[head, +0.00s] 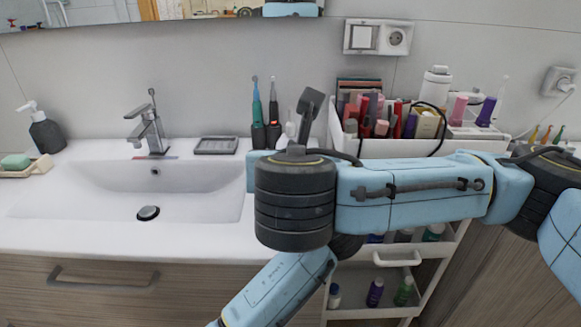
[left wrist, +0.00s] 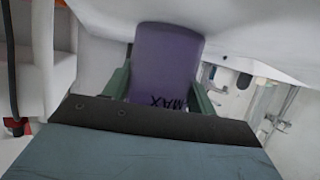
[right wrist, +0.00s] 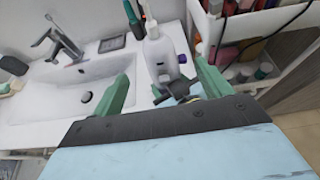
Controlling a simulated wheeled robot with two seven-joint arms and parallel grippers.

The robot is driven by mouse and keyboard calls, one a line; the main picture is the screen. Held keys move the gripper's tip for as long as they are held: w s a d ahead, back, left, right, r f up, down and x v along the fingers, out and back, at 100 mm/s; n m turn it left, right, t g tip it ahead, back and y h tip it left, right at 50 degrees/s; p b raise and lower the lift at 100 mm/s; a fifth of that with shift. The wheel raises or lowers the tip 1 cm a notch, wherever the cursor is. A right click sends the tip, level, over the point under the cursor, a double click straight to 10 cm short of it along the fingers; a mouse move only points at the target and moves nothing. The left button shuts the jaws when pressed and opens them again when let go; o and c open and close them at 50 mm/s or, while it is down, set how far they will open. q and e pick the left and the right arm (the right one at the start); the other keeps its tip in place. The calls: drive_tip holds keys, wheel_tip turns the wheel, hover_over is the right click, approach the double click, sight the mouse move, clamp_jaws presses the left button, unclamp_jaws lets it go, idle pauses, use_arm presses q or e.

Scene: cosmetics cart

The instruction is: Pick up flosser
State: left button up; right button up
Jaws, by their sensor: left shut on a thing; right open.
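A white flosser (right wrist: 160,52) with a slim top stands on the counter in the right wrist view, with a small purple part at its side. In the head view only a little of its white top (head: 291,127) shows behind my right arm. My right gripper (right wrist: 162,68) is open, and the flosser appears between and beyond its green fingers. A dark part partly covers the flosser's lower end. My left gripper (left wrist: 158,88) is shut on a purple container (left wrist: 168,50) lettered MAX. It is out of the head view.
Two toothbrushes (head: 265,112) and a soap dish (head: 215,146) stand near the basin (head: 100,190). A white cart (head: 400,148) full of cosmetics is at the right, with bottles on lower shelves. The counter left of the basin holds a dark soap dispenser (head: 44,130).

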drive_tip(key=x, duration=0.5)
drive_tip(key=shift+w, duration=0.15)
drive_tip(key=shift+f+x, duration=0.1)
drive_tip(key=shift+x, duration=1.25)
drive_tip(key=shift+f+x, duration=0.15)
drive_tip(key=shift+x, duration=1.25)
drive_tip(key=shift+a, duration=0.15)
drive_tip(key=shift+r, duration=0.1)
drive_tip(key=c, duration=1.1)
wheel_tip(320, 180, up, 10)
drive_tip(key=shift+r, duration=0.1)
use_arm(q)
drive_tip(key=o, duration=1.1)
drive_tip(key=shift+c, duration=0.2)
